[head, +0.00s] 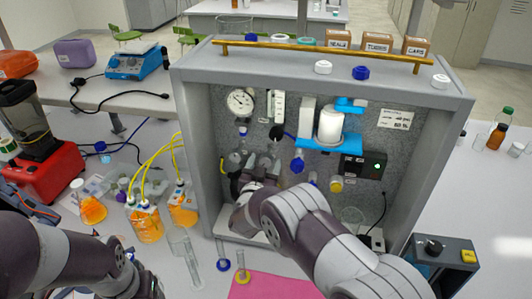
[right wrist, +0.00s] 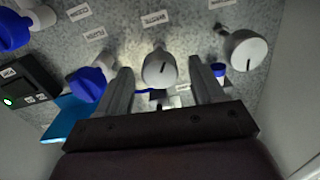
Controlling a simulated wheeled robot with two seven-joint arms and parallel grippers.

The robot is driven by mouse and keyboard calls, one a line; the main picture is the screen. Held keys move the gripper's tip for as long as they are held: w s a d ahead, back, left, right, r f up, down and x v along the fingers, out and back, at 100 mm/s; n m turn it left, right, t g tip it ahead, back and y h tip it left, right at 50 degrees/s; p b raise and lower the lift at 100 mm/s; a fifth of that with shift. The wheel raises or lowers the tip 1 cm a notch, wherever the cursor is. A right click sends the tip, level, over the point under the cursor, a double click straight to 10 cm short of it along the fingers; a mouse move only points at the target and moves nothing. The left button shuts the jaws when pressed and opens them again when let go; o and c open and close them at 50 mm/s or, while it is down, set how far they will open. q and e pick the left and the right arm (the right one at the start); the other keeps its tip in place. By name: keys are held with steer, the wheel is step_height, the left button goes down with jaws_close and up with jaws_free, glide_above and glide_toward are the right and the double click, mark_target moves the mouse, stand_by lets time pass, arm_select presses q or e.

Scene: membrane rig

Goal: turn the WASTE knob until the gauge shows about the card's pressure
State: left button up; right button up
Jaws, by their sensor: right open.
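My right gripper (head: 262,172) reaches into the grey cabinet, low in front of its speckled panel. In the right wrist view its two fingers (right wrist: 162,84) are open around a white knob (right wrist: 160,68) with a dark pointer line. A gap shows on each side of the knob. A small label (right wrist: 154,17), upside down and hard to read, is just above it in that view. The round gauge (head: 240,101) is at the panel's upper left; its reading is too small to tell. The card (head: 395,119) is at the upper right, its print too small to read surely. My left gripper is out of sight.
In the right wrist view another white knob (right wrist: 243,48) is right of the fingers and a blue knob (right wrist: 88,84) is close on the left. A white canister (head: 331,125) stands in a blue bracket. Orange-filled bottles (head: 147,225) stand left of the cabinet (head: 196,150).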

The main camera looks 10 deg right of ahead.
steer(key=shift+x, duration=0.85)
steer(key=c, duration=1)
steer(key=shift+f+m+b, duration=0.15)
steer(key=shift+m+b, duration=0.15)
steer(key=shift+b, duration=0.2)
steer(key=shift+c, duration=0.2)
steer(key=m+b, duration=0.6)
steer(key=b, duration=0.4)
steer(key=m+b, duration=0.6)
steer(key=b, duration=0.3)
steer(key=shift+f+b, duration=0.2)
steer(key=shift+b, duration=0.2)
steer(key=shift+d+r+m+b, duration=0.1)
steer(key=shift+r+m+b, duration=0.1)
steer(key=shift+m+b, duration=0.8)
